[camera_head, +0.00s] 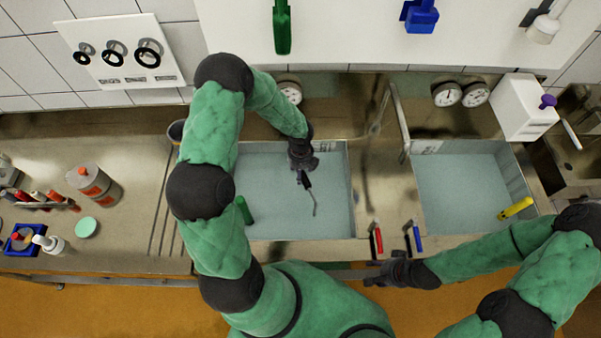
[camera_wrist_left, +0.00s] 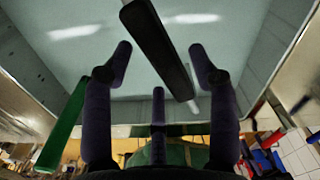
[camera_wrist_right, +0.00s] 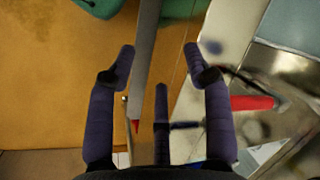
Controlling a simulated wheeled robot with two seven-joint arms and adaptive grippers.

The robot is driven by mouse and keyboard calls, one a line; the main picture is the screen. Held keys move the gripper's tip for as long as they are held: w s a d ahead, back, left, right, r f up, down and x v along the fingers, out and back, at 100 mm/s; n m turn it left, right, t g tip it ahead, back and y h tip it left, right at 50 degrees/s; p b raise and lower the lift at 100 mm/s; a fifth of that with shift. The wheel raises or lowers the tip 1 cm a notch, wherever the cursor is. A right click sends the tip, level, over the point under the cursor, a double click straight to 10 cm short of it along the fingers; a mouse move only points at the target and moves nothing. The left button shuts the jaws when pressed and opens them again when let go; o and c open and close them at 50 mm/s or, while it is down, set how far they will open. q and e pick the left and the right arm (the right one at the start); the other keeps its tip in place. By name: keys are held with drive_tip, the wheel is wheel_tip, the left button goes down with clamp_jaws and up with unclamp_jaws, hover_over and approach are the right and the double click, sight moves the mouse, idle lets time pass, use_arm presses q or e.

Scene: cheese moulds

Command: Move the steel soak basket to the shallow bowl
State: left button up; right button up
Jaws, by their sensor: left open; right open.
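I cannot make out the steel soak basket or the shallow bowl in any view. My left gripper (camera_head: 304,178) is open over the water-filled left sink (camera_head: 265,222). A dark-handled tool (camera_wrist_left: 160,48) with a thin pale end lies across the space before its open fingers in the left wrist view; I cannot tell if they touch. My right gripper (camera_head: 374,275) is open near the counter's front edge. A grey bar (camera_wrist_right: 146,50) passes between its fingers in the right wrist view and I cannot tell if it touches them.
A green handle (camera_head: 243,209) stands at the left sink's edge. Red (camera_head: 377,239) and blue (camera_head: 416,238) handled tools lie between the sinks. The right sink (camera_head: 460,190) holds water, with a yellow handle (camera_head: 515,208) at its edge.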

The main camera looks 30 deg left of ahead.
use_arm(q)
wheel_tip(320, 180, up, 10)
idle(0.4)
